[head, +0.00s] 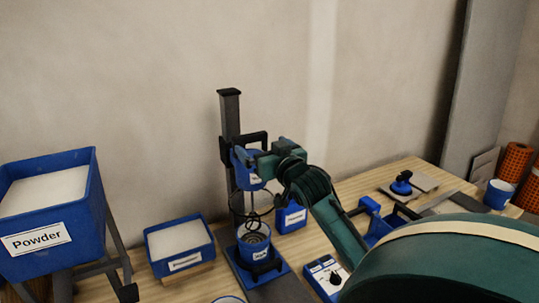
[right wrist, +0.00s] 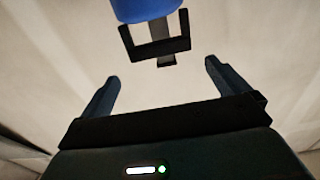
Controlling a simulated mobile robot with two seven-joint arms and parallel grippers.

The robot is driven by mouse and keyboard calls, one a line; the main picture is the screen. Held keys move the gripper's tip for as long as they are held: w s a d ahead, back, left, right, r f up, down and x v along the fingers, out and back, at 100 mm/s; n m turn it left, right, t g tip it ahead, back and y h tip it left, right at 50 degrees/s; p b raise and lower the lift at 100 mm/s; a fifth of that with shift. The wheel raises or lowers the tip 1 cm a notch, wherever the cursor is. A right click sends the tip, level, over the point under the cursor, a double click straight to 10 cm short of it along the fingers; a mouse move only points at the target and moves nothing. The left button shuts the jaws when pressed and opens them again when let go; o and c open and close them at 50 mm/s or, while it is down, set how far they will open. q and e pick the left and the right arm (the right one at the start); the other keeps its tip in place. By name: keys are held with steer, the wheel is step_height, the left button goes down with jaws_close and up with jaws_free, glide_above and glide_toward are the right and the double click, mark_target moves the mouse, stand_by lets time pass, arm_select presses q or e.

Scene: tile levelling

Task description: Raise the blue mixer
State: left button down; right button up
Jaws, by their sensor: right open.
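The blue mixer (head: 243,178) is mounted on a dark upright column (head: 230,108), with a black bracket around it. Its stirring rod and whisk hang down to a blue bucket (head: 254,245) on the stand's blue base. My right gripper (head: 264,160) is at the mixer and partly covers it in the head view. In the right wrist view, the gripper (right wrist: 160,88) has its two fingers wide apart with nothing between them. The blue mixer body (right wrist: 148,8) and a black handle-like bracket (right wrist: 156,50) are ahead of the fingertips. My left gripper is not in view.
A large blue Powder bin (head: 50,242) stands at left on a grey frame. A smaller blue box of powder (head: 180,258) is beside the mixer. A control box (head: 325,277) sits right of the stand. A suction cup (head: 401,184) and blue cup (head: 498,195) are further right.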

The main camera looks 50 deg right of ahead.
steer(key=shift+v, duration=1.4)
